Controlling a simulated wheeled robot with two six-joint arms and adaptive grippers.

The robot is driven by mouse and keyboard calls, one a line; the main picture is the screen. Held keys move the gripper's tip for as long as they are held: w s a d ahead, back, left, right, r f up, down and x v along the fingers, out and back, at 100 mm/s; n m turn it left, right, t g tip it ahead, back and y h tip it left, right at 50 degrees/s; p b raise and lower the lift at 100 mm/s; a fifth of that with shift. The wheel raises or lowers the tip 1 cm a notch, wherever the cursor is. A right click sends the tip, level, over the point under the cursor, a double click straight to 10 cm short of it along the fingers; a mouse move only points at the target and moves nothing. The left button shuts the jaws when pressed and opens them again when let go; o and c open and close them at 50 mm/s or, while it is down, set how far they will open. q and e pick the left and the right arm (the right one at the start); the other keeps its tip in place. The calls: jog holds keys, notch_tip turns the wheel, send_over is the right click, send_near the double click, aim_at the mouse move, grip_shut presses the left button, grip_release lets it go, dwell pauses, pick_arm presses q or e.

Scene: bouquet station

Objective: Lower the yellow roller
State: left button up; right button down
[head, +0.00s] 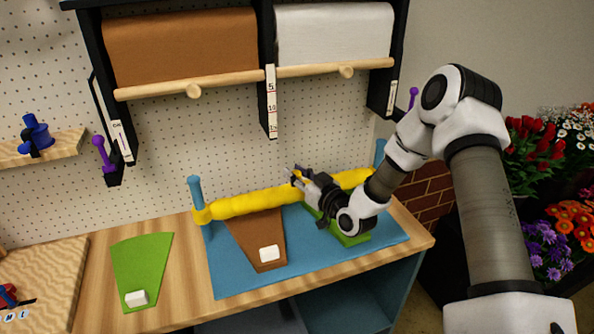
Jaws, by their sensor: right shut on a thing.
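My right arm covers part of the roller's right half. My left gripper is not in view.
A brown sheet (243,237) with a white block (269,253) lies on the mat, and a green sheet (350,239) lies under my right arm. Another green sheet (142,262) is on the wooden bench. Paper rolls (183,42) hang above; flowers (533,140) stand at right.

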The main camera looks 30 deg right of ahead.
notch_tip(320, 180, down, 4)
jog(key=shift+f+b, duration=0.1)
jog(key=shift+b, duration=0.85)
jog(key=c, duration=0.9)
grip_release()
jog(key=shift+w, duration=0.1)
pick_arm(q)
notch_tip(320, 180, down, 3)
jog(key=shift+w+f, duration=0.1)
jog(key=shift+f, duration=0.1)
pick_arm(e)
jog(key=shift+s+d, duration=0.2)
jog(key=shift+s, duration=2.75)
jog(key=shift+s+d, duration=0.2)
jog(key=shift+s, duration=2.75)
